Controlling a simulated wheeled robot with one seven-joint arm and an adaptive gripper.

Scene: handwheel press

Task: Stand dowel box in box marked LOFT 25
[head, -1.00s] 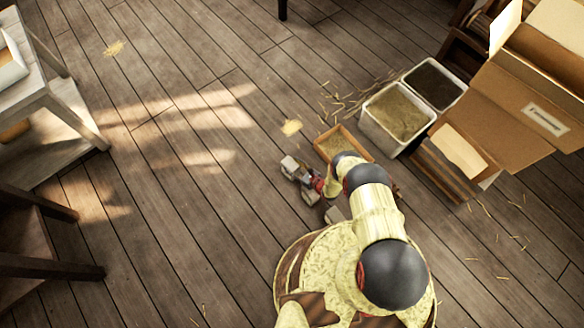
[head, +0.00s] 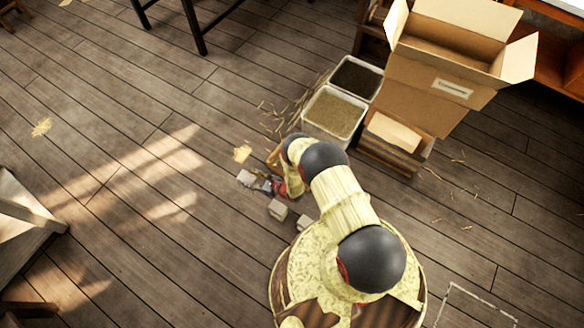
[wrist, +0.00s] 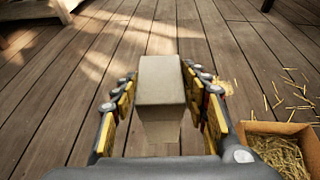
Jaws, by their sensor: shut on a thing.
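A plain grey-beige box (wrist: 160,82), which I take as the dowel box, is between the fingers of my gripper (wrist: 160,100) in the wrist view. The fingers are shut on its two sides. In the head view my gripper (head: 264,184) is low over the floor, left of my arm, with the grey box (head: 246,178) at its tip. A large open cardboard box (head: 425,108) stands at the upper right with its flaps spread. It has a pale label (head: 452,88), too small to read, so I cannot confirm LOFT 25. My gripper is well left of it.
A pale bin of straw-coloured fill (head: 333,112) and a dark-filled bin (head: 356,78) stand left of the cardboard box. A striped crate (head: 392,155) is in front of it. A small straw-filled tray (wrist: 285,150) is right of my gripper.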

